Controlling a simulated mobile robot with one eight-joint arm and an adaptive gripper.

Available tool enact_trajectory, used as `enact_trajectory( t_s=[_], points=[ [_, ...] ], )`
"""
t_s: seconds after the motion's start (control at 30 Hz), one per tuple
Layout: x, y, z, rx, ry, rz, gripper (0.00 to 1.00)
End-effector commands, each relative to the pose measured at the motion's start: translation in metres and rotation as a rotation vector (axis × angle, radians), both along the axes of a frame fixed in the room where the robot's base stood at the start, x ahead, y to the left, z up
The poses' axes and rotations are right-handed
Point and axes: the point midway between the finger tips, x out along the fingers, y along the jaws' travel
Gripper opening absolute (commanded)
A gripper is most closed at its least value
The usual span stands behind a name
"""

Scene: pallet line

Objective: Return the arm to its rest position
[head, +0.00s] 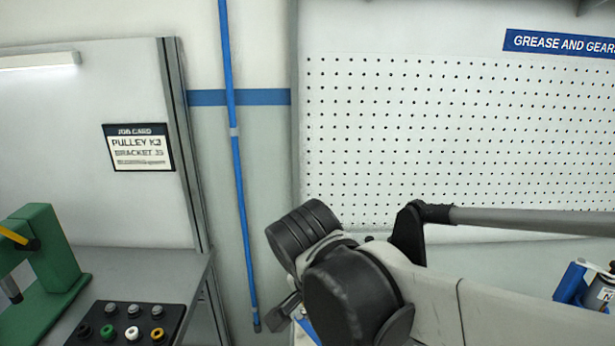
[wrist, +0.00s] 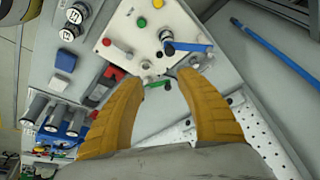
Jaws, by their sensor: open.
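My gripper (wrist: 158,88) shows in the wrist view with its two yellow fingers spread apart and nothing between them. Beyond the fingertips is a light panel (wrist: 130,25) with red, yellow and green round pieces and a blue-handled part (wrist: 188,46). I cannot tell how far the fingers are from it. In the head view my arm reaches across the lower right, and the gripper itself is out of that view.
In the head view, a workbench (head: 165,268) at left holds a green press (head: 50,250) and a black tray with knobs (head: 120,326). A blue pole (head: 240,190) stands against the wall. A pegboard (head: 450,130) is behind my arm. Black-capped cylinders (wrist: 40,108) show in the wrist view.

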Motion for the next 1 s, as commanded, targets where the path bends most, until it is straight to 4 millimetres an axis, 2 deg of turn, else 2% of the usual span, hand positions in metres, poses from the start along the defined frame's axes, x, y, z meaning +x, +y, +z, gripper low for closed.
enact_trajectory(
  t_s=[0.03, 0.2, 0.4, 0.6, 1.0],
  points=[
    [-0.005, -0.022, 0.001, 0.014, -0.002, 0.047, 0.43],
    [-0.024, -0.079, 0.001, 0.038, -0.063, 0.29, 0.43],
    [-0.044, -0.124, -0.003, -0.021, -0.184, 0.511, 0.43],
    [-0.052, -0.143, -0.005, -0.09, -0.25, 0.612, 0.43],
    [-0.053, -0.144, -0.005, -0.102, -0.257, 0.629, 0.43]
  ],
)
